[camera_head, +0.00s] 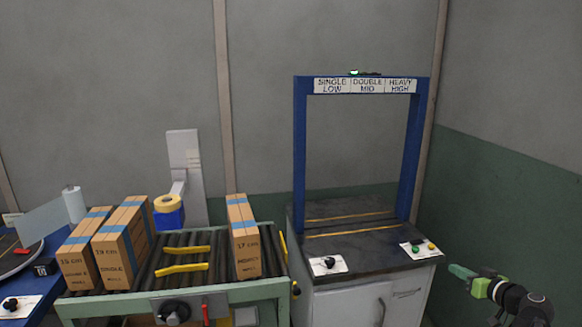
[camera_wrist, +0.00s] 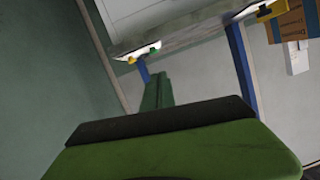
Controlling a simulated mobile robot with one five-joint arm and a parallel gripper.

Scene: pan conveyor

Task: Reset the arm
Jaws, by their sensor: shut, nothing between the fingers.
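My gripper (camera_head: 466,273) is at the right side of the head view, a green jaw on a dark arm. It is beside the right end of the grey cabinet, apart from it, and holds nothing. In the wrist view a broad green finger (camera_wrist: 175,150) with a dark edge fills the bottom. A narrow green part (camera_wrist: 157,93) rises behind it. The fingers are shut with nothing between them. Most of my arm is out of view.
A blue gate frame (camera_head: 299,150) stands on a dark-topped cabinet (camera_head: 352,290) with button panels (camera_head: 421,249). A roller conveyor (camera_head: 190,247) to the left carries several cardboard boxes (camera_head: 243,240). A green and grey wall (camera_head: 510,190) is behind my gripper.

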